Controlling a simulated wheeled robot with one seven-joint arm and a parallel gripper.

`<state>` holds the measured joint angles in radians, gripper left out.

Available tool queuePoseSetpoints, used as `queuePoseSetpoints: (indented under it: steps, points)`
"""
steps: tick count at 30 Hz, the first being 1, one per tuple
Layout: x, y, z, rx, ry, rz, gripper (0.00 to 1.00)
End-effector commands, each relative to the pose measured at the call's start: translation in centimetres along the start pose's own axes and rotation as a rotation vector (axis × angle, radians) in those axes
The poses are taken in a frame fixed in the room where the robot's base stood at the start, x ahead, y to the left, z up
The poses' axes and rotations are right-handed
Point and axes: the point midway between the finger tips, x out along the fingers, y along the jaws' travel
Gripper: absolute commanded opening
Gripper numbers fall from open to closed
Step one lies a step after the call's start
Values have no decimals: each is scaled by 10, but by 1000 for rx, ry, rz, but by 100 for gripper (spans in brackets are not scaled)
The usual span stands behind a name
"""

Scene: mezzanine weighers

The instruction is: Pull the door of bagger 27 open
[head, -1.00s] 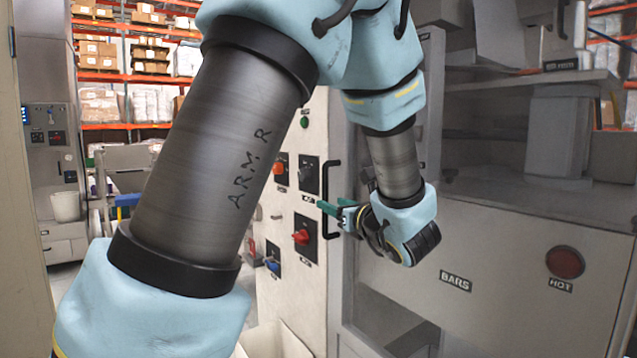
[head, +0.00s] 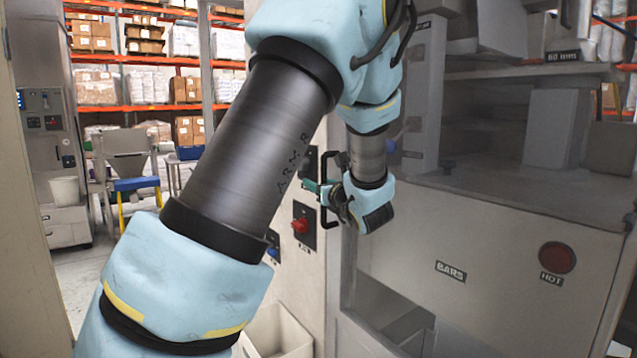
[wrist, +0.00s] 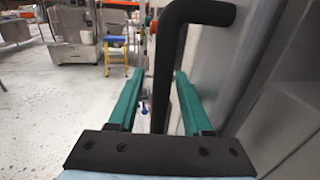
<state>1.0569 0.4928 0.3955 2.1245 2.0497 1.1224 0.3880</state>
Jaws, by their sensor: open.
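The black bar handle (head: 325,163) stands upright near the right edge of the cream switch panel (head: 318,262) in the head view. I cannot read a bagger number there. My gripper (head: 318,188) is at the handle's height, its green fingers partly hidden by the handle and wrist. In the wrist view the handle (wrist: 165,75) runs upright between the two green fingers of my gripper (wrist: 157,80) and bends right at its top towards a grey surface. The fingers are apart, with gaps to the bar on both sides.
A grey machine (head: 500,300) marked BARS and HOT stands close on the right. An open cream bin (head: 283,330) is below the panel. A blue-topped yellow stool (head: 137,184) and racks of boxes are behind, left, with open floor there.

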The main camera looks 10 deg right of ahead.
Motion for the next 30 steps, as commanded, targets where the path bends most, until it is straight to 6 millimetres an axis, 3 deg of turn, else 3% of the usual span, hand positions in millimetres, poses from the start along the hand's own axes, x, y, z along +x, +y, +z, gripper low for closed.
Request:
queuePoseSetpoints:
  steps: [4, 17, 30]
  points:
    - [0, 0, 0, 0, 0, 0, 47]
    - [0, 0, 0, -1, 0, 0, 0]
    - [-1, 0, 0, -1, 0, 0, 0]
